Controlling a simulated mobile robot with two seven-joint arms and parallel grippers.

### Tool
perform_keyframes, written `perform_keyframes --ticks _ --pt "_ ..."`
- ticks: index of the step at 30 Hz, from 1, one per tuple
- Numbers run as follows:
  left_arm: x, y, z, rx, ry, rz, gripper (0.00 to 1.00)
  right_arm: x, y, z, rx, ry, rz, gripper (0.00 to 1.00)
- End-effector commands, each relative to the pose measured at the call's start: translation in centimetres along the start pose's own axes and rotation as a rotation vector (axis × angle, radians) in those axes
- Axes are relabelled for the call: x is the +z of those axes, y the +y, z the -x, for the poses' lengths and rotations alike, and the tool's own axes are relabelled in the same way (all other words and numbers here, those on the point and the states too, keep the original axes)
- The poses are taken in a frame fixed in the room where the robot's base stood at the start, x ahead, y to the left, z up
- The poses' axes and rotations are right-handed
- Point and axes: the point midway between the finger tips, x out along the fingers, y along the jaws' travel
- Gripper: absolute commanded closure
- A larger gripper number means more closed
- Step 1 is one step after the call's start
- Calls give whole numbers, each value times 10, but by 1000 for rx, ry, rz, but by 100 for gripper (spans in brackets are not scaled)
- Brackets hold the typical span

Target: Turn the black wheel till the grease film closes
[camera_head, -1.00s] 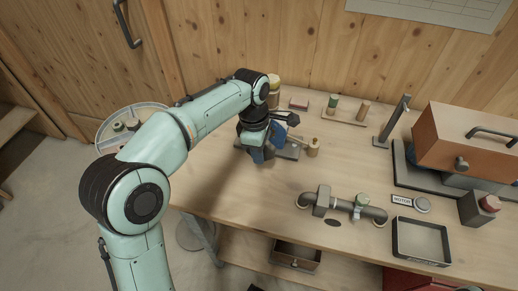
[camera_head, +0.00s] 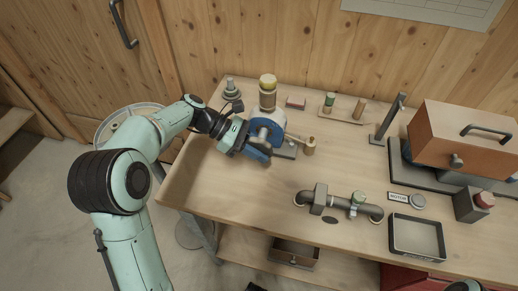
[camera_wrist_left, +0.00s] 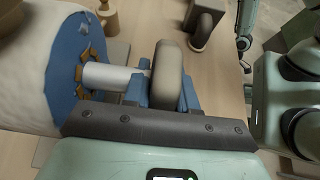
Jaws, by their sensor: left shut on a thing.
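My left gripper (camera_head: 258,152) reaches the blue and white bearing unit from its front left in the head view. In the left wrist view, its blue fingers (camera_wrist_left: 166,90) are shut on the dark wheel (camera_wrist_left: 168,72), seen edge-on, one finger on each side. A pale shaft (camera_wrist_left: 112,77) runs from the wheel to the blue disc (camera_wrist_left: 62,65). Separate orange-yellow grease patches (camera_wrist_left: 84,57) show on the disc around the shaft, with blue gaps between them. The disc's far side is hidden. In the head view the blue disc (camera_head: 270,129) shows, but the gripper covers the wheel.
A yellow-topped jar (camera_head: 268,92) stands behind the unit and a small brass pot (camera_head: 310,146) to its right. A bent pipe (camera_head: 338,202), a black tray (camera_head: 417,238) and an orange box (camera_head: 465,142) lie further right. The bench's front left is clear.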

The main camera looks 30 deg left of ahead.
Motion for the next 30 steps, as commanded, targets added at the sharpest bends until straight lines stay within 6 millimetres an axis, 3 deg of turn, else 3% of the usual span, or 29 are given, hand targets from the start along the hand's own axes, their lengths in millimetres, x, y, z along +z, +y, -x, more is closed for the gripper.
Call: perform_keyframes --ticks 15,30 --pt "3 1 0 3 -448 3 100 0 -1 3 0 -1 0 57" --pt "6 1 0 3 -629 -1 100 0 -2 5 0 0 1 57"
